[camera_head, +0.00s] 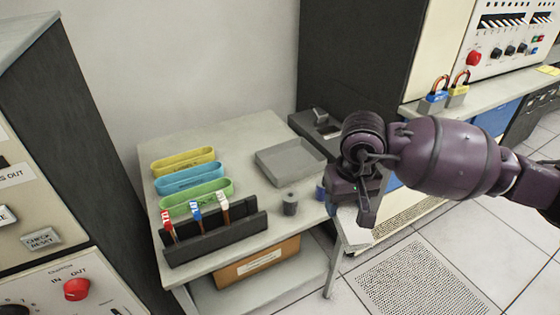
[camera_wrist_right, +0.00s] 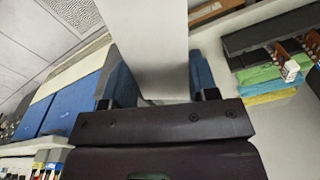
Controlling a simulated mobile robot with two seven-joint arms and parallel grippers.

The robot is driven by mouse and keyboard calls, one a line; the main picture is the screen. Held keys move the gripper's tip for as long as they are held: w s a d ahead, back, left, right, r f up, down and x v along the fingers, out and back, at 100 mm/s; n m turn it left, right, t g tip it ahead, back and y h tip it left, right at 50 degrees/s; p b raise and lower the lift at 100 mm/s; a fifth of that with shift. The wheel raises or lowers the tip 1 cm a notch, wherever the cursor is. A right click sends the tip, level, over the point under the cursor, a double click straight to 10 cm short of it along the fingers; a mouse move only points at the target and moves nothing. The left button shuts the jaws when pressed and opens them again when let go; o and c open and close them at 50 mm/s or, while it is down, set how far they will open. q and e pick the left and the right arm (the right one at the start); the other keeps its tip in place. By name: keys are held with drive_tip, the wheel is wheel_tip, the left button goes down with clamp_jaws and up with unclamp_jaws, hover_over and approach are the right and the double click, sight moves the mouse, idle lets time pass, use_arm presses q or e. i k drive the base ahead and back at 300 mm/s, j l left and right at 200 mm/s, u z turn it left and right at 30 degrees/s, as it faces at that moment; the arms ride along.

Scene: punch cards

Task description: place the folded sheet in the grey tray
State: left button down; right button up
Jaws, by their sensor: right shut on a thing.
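The grey tray (camera_head: 290,161) lies empty on the back right part of the small table. My right gripper (camera_head: 366,207) is beyond the table's right edge, to the right of the tray and nearer the camera. It is shut on the folded sheet, a pale sheet (camera_head: 354,230) that hangs below the fingers, partly hidden by them. In the right wrist view the sheet (camera_wrist_right: 152,45) runs up from between the two fingertips (camera_wrist_right: 157,98). My left gripper is not in view.
Padlocks (camera_head: 433,99) sit on the right bench.

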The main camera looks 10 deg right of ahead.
sight(289, 163)
drive_tip(key=i+l+u, duration=0.1)
drive_tip(key=l+u, duration=0.4)
drive_tip(key=l, duration=0.2)
drive_tip(key=i+l+u, duration=0.2)
drive_tip(key=i, duration=0.35)
drive_tip(key=l, duration=0.1)
